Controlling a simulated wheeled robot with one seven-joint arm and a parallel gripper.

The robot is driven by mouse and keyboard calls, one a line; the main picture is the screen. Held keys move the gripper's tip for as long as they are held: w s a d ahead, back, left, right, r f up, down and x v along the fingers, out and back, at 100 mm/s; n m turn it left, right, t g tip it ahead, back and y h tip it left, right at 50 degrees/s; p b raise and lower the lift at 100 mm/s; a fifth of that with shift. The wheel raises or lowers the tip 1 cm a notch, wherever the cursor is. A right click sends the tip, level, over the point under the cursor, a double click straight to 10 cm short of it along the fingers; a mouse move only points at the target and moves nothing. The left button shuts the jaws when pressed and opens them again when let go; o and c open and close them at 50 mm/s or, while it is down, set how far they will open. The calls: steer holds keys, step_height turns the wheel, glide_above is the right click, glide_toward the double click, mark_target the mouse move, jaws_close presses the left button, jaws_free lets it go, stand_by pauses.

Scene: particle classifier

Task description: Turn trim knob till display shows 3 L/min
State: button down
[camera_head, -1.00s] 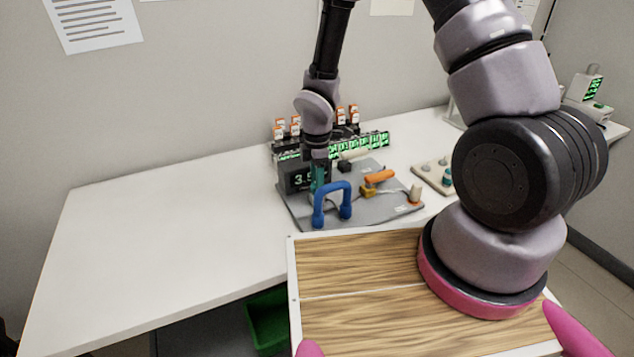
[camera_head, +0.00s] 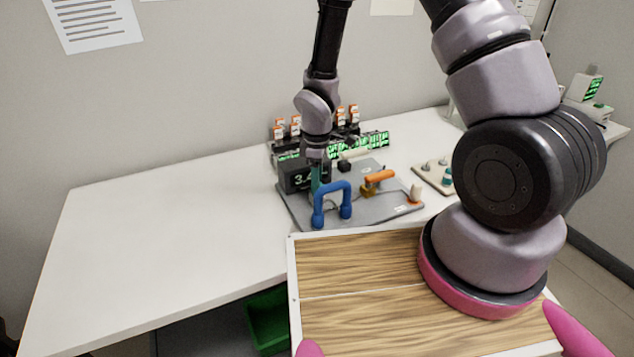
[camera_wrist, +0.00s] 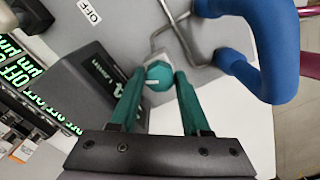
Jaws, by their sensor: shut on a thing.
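The teal trim knob (camera_wrist: 158,72) with a pale pointer mark shows in the wrist view, between the tips of my gripper's (camera_wrist: 159,80) two green fingers. My gripper is shut on it. In the head view my gripper (camera_head: 317,178) points down at the grey panel (camera_head: 300,214), and the knob is hidden there. The dark display box (camera_head: 293,178) stands just left of my gripper. Its reading begins "3." and the digit after the point looks like a 4, partly covered. In the wrist view the display box (camera_wrist: 92,85) is seen at a steep slant.
A blue arched handle (camera_head: 333,190) stands close in front of my gripper, and an orange-handled valve (camera_head: 379,176) sits to its right. A row of green-lit displays (camera_head: 360,146) runs behind. A wooden-topped tray (camera_head: 350,265) is in front. The white table's (camera_head: 150,230) left side is clear.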

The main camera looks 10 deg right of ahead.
steer(key=m, duration=1.4)
stand_by(0.4)
steer(key=shift+c, duration=1.8)
jaws_free()
steer(key=shift+r, duration=0.1)
step_height(320, 180, up, 11)
